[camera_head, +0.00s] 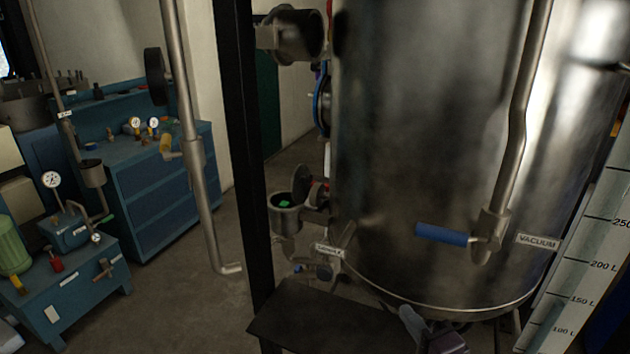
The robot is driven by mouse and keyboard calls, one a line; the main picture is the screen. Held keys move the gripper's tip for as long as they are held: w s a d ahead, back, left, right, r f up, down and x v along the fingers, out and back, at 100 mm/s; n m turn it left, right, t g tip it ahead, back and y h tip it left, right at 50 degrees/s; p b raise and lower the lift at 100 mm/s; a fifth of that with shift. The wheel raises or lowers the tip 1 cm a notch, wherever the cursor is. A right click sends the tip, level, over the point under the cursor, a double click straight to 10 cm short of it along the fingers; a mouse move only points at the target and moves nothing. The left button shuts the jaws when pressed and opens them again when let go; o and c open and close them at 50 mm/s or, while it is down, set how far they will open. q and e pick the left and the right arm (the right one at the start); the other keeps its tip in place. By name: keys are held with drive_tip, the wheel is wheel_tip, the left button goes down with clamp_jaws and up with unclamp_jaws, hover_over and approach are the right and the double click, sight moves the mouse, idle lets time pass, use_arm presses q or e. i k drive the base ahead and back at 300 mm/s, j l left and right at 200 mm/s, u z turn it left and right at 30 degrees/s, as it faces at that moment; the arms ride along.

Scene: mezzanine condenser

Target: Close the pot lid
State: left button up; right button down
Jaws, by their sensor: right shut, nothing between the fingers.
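A small metal pot (285,216) is fixed to the left side of the large steel tank, low down. Its round lid (301,185) stands raised, tilted up at the back right of the rim. A bright green thing (285,204) shows inside the pot. My right gripper (412,322) is at the bottom edge of the picture, below the tank and to the lower right of the pot. It is shut and empty, well apart from the pot and lid. My left gripper is not in view.
The large steel tank (420,150) fills the right side, with a blue-handled vacuum valve (442,235). A black post (238,130) stands left of the pot. A dark flat plate (315,322) lies in front. Blue cabinets (165,205) stand left; some floor between is clear.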

sight(301, 180)
drive_tip(key=i+j, duration=0.25)
drive_tip(key=i, duration=0.2)
drive_tip(key=i+j, duration=0.25)
drive_tip(key=i, duration=0.2)
drive_tip(key=i+j, duration=0.2)
drive_tip(key=i, duration=0.25)
